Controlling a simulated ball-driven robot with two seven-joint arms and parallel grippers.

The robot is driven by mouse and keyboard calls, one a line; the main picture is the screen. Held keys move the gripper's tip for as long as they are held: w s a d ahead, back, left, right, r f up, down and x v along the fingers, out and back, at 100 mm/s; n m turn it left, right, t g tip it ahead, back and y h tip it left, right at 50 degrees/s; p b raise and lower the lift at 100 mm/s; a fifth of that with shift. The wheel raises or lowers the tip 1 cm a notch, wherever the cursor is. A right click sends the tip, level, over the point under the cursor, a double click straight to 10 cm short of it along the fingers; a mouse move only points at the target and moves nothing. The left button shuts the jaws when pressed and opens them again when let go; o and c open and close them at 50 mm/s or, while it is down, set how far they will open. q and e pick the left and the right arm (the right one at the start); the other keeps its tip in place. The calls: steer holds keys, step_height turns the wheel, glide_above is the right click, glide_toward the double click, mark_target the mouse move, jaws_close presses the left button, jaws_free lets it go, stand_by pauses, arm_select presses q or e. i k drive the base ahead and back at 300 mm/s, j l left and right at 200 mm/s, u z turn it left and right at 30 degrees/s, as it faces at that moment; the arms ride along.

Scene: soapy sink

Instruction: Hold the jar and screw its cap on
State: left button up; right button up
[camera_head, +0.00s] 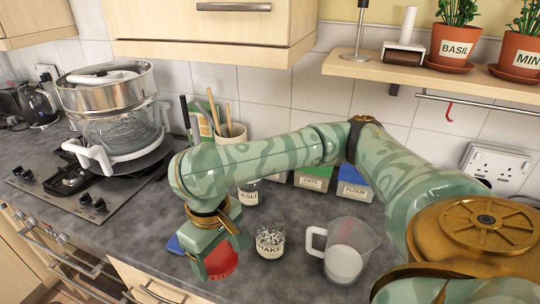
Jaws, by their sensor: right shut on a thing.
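My right arm comes in from the right, and its gripper (221,255) points down over the worktop. It is shut on a red cap (222,264), which shows between the fingers. A clear glass jar (270,241) with a label and pale contents stands upright just right of the gripper, apart from it. Its top looks open, with no cap on it. Whether the red cap touches the worktop is unclear. My left gripper is not in view.
A measuring jug (345,258) stands right of the jar. A labelled jar (248,196), a flour box (355,188) and an oats box (313,181) stand behind. A blue item (174,244) lies left of the gripper. A hob (75,185) with a steamer (108,92) is at left.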

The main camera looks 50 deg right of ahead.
mark_target(271, 228)
steer(key=i+j, duration=0.75)
steer(key=i+z, duration=0.1)
steer(key=z, duration=2.15)
